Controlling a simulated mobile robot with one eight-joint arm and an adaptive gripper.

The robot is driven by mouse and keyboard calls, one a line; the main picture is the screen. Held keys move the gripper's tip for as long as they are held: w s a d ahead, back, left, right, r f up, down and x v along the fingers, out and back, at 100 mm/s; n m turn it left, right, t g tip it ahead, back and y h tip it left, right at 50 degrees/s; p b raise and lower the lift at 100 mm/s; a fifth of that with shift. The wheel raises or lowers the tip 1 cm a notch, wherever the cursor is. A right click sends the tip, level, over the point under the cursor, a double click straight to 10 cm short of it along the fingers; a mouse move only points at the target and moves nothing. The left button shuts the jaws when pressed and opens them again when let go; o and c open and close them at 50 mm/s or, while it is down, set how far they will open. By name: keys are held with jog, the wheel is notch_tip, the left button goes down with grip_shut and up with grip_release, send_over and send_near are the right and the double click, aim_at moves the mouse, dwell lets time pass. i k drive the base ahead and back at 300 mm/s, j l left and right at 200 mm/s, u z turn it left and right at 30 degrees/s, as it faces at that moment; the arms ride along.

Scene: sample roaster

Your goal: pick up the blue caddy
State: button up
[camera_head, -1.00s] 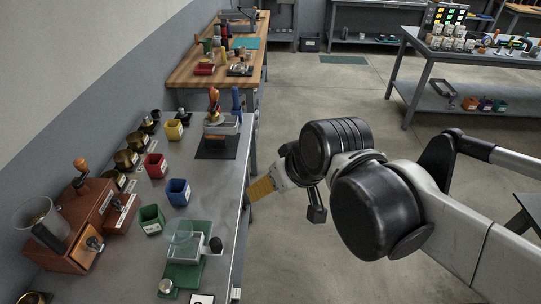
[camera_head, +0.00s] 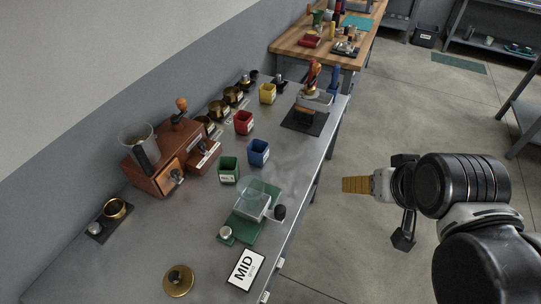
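The blue caddy (camera_head: 258,153) is a small, open-topped square cup with a white label on its front. It stands upright on the grey metal bench, right of the green caddy (camera_head: 229,170) and nearer to me than the red caddy (camera_head: 243,123). My gripper (camera_head: 345,185) has yellow ribbed finger pads and points left toward the bench. It is out past the bench's right edge, over the floor in the picture, clearly apart from the blue caddy. Its fingers overlap from this side, so I cannot see any gap between them.
A clear-topped device on a green base (camera_head: 244,228) stands in front of the caddies. A wooden grinder (camera_head: 160,170) is to the left, a yellow caddy (camera_head: 267,93) and a press on a dark mat (camera_head: 304,121) behind. A MID card (camera_head: 245,269) lies near the front.

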aim_at(258, 150)
jog(key=u, duration=1.55)
jog(key=z, duration=0.8)
jog(key=k+l+z, duration=0.1)
jog(key=l+z, duration=0.25)
jog(key=k+l+z, duration=0.1)
jog(key=l+z, duration=0.3)
jog(key=j, duration=0.1)
